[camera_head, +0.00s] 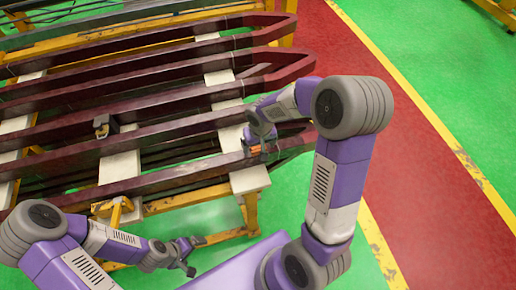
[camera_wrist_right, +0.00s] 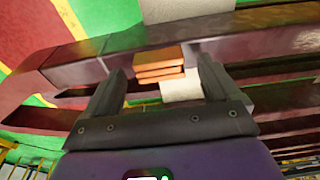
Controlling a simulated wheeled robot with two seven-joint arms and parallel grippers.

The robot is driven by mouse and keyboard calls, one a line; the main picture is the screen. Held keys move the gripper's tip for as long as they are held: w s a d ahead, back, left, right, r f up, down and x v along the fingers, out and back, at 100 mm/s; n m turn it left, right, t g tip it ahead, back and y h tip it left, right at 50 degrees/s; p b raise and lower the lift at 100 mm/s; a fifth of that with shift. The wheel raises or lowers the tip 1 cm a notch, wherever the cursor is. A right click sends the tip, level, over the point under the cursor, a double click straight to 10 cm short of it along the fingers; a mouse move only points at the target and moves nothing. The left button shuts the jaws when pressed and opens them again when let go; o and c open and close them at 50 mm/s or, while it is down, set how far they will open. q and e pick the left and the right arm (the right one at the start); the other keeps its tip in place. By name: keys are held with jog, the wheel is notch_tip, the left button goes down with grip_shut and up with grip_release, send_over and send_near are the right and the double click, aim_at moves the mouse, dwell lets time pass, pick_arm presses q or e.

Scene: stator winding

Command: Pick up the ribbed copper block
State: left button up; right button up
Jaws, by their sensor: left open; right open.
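The ribbed copper block (camera_wrist_right: 160,66) is orange with stacked ribs and lies against a dark red bar, seen between my fingers in the right wrist view. In the head view a small orange part of it (camera_head: 253,150) shows beside my right gripper (camera_head: 264,149). In the wrist view the right gripper (camera_wrist_right: 163,80) is open, one finger on each side of the block with gaps. I cannot tell how far the block lies beyond the fingertips. My left gripper (camera_head: 188,256) is open and empty, low in front of the rack.
Several long dark red bars (camera_head: 160,135) lie on pale supports (camera_head: 250,180) over a yellow frame (camera_head: 250,212). A small dark clamp-like item (camera_head: 104,126) sits on one bar. Green floor and a red lane (camera_head: 420,150) with yellow edges are clear at right.

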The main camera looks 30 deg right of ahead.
jog(key=shift+f, duration=0.35)
jog(key=shift+c, duration=0.3)
jog(key=shift+r, duration=0.1)
jog(key=c, duration=1.3)
